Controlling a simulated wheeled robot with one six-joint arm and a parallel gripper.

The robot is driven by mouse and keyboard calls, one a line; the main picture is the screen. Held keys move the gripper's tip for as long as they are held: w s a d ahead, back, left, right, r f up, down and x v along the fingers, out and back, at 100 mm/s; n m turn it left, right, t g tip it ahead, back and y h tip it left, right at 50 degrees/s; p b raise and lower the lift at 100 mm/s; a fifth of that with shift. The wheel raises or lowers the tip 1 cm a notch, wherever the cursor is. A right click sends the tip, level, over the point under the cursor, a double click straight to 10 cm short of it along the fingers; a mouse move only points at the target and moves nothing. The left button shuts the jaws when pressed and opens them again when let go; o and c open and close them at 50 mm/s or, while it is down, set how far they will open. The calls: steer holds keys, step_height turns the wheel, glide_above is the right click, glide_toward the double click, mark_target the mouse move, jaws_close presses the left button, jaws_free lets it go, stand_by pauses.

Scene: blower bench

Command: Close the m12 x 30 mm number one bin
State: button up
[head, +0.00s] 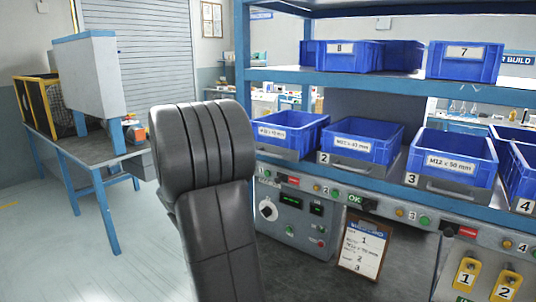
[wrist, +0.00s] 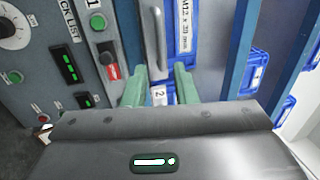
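The M12 x 30 mm bin (head: 290,130) is a blue bin with a white label on a grey drawer front, at the left of the lower shelf. My arm's dark grey link covers the area at its left. I cannot tell how far its drawer is out. In the wrist view a blue bin (wrist: 180,48) with a label reading like M12 x 30 mm shows sideways, beside a grey bar handle (wrist: 153,38). My gripper (wrist: 160,88) has two green fingers, spread apart and empty. A white "2" tag shows between them. The gripper is out of sight in the head view.
Bins of M12 x 40 mm (head: 362,138) and M12 x 50 mm (head: 452,155) stand further right. Below run a button strip and a control box (head: 298,218). A blue rack post (head: 243,60) stands at the left.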

mark_target(268, 154)
steer(key=p+x, duration=0.2)
steer(key=x, duration=0.9)
steer(key=shift+w+d, duration=0.1)
jaws_close()
